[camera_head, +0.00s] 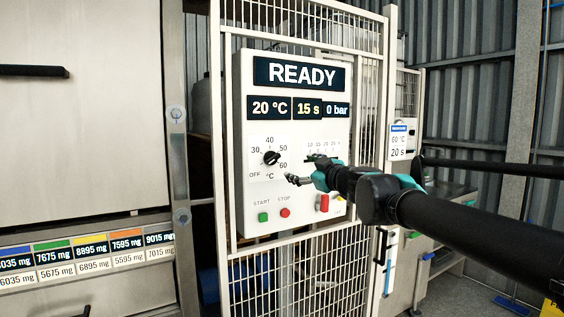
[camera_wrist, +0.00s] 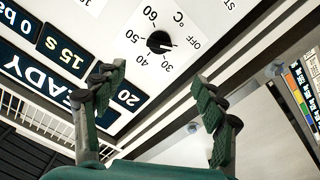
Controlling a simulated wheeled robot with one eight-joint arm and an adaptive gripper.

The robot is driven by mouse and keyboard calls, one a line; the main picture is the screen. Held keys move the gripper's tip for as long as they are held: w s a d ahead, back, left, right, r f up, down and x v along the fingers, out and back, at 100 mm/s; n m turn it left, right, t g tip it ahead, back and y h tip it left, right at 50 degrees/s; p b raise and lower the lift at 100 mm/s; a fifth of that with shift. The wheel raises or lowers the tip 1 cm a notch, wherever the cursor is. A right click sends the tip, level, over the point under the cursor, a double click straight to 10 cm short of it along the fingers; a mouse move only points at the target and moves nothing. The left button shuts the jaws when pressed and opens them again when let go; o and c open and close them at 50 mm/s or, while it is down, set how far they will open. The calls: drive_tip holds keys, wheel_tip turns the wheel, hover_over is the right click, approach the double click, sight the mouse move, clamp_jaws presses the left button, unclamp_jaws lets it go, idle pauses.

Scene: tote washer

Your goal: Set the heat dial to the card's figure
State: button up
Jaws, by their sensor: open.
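The heat dial (camera_head: 271,158) is a black knob on a white plate marked OFF, 30, 40, 50 and 60 °C. It also shows in the wrist view (camera_wrist: 159,42), upside down, its pale mark pointing roughly toward OFF. The card (camera_head: 401,141) at the right reads 60 °C and 20 s. My gripper (camera_head: 298,170) is open in front of the panel, right of the dial in the head view. In the wrist view its fingers (camera_wrist: 160,76) stand apart with nothing between them, the dial beyond the gap.
The panel display (camera_head: 295,72) reads READY, with 20 °C, 15 s and 0 bar below. A green START button (camera_head: 263,217), a red STOP button (camera_head: 285,212) and a red switch (camera_head: 324,203) sit low on the panel. My gripper partly hides a second scale. Wire fencing surrounds the panel.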

sight(275, 160)
drive_tip(key=x, duration=1.7)
drive_tip(key=shift+w+a, duration=0.15)
drive_tip(key=c, duration=1.2)
